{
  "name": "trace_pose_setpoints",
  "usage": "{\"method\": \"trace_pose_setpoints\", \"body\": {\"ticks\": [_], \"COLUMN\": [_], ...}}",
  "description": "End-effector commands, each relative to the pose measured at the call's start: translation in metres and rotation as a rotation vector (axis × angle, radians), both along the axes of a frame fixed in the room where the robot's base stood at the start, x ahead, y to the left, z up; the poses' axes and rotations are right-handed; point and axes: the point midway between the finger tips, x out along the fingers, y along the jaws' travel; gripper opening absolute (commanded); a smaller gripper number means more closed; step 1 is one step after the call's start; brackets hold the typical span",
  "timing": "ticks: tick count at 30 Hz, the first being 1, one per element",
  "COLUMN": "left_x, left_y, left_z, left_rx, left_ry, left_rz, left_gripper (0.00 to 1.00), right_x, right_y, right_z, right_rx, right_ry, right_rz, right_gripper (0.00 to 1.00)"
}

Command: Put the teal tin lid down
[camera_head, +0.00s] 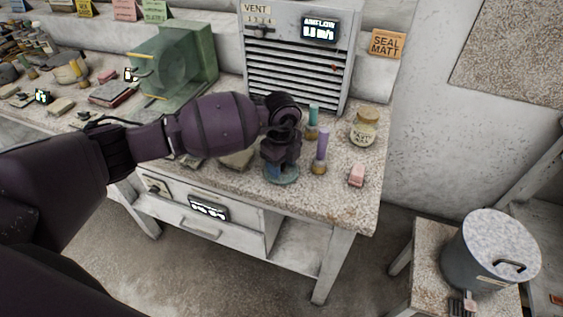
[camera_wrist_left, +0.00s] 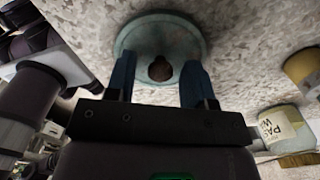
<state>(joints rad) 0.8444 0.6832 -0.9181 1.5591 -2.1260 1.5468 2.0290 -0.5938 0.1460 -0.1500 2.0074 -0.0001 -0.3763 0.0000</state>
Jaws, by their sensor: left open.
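The teal tin lid (camera_head: 284,176) lies flat on the speckled worktop near its front edge in the head view. In the left wrist view the teal tin lid (camera_wrist_left: 190,34) shows as a round disc with a dark brownish knob in its middle. My left gripper (camera_head: 279,170) is directly over the lid, pointing down. In the left wrist view its two blue fingers (camera_wrist_left: 158,82) stand apart on either side of the knob. A gap shows between the fingers and the knob. Part of the lid is hidden behind the gripper. My right gripper is not in view.
A purple-topped bottle (camera_head: 321,152), a teal-topped bottle (camera_head: 312,124) and a labelled jar (camera_head: 363,128) stand close by. A pink block (camera_head: 356,175) lies to the right. The vent box (camera_head: 297,55) stands behind. A grey bin (camera_head: 490,250) is on a stool at lower right.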

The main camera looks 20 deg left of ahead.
Motion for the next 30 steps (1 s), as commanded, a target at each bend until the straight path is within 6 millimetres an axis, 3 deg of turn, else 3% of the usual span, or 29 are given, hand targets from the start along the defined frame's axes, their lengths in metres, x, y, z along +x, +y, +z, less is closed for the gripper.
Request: {"method": "trace_pose_setpoints", "body": {"ticks": [5,18,24,30], "left_x": [0.001,0.001,0.000,0.000], "left_y": [0.000,0.000,0.000,0.000], "left_z": [0.018,0.098,0.118,0.123], "left_rx": [-0.001,-0.001,-0.001,0.000], "left_ry": [-0.004,-0.004,-0.002,-0.001], "left_rz": [0.000,-0.001,0.000,0.000], "left_gripper": [0.49,0.49,0.49,0.49], "right_x": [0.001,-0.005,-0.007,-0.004], "right_y": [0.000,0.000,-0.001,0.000], "right_z": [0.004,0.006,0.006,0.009], "right_rx": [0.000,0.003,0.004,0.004], "right_ry": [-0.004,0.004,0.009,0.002], "right_rz": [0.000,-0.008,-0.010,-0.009], "right_gripper": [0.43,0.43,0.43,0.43]}}
